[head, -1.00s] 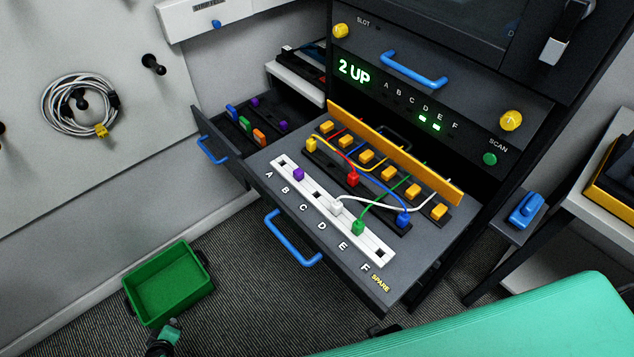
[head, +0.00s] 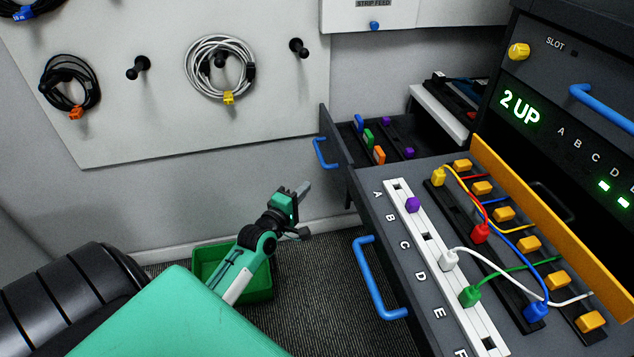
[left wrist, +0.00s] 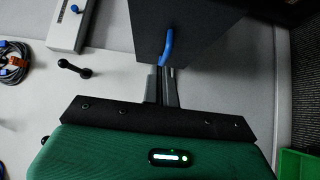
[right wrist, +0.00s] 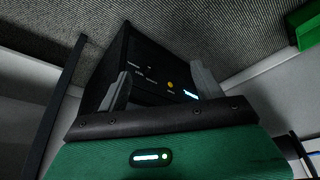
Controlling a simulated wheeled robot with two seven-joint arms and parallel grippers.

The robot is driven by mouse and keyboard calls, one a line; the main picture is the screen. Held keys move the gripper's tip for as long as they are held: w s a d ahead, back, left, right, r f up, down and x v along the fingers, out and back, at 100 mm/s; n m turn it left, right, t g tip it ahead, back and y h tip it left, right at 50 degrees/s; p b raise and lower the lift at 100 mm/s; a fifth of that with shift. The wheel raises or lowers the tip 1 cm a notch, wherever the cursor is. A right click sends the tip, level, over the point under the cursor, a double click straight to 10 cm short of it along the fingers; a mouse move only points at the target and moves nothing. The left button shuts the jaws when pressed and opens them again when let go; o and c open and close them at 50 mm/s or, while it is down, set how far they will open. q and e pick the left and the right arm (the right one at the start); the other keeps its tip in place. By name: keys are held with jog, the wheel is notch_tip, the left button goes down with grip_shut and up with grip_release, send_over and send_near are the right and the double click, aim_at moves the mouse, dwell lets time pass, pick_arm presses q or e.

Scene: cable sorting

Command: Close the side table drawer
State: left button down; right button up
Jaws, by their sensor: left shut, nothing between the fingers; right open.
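The dark side drawer (head: 335,150) stands pulled out left of the big drawer, holding several coloured plugs. Its blue handle (head: 320,153) is on its front; the handle (left wrist: 167,47) also shows in the left wrist view, just beyond the fingertips. My left gripper (head: 305,188) is shut and empty, below and slightly left of that handle; in the left wrist view its fingers (left wrist: 162,74) are close together near the drawer front. Whether they touch it I cannot tell. My right gripper (right wrist: 163,82) is open, with a dark box (right wrist: 150,65) seen beyond and between its fingers.
The big drawer (head: 405,325) with a white strip, plugs and cables is also pulled out, its blue handle (head: 372,285) jutting left. A green bin (head: 262,290) is on the floor under my left arm. Coiled cables (head: 215,65) hang on the wall panel.

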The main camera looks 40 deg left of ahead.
pick_arm(q)
send_near(339, 163)
jog(key=w+a, duration=0.3)
jog(key=shift+w+d+r+b, duration=0.1)
jog(key=shift+w+d+b, duration=0.35)
jog(key=shift+w+d, duration=0.75)
jog(key=shift+w, duration=0.1)
pick_arm(e)
jog(key=shift+v, duration=1)
jog(key=shift+w+r, duration=0.1)
jog(key=shift+w, duration=0.05)
pick_arm(q)
jog(key=shift+w, duration=0.2)
pick_arm(e)
jog(key=shift+d, duration=0.1)
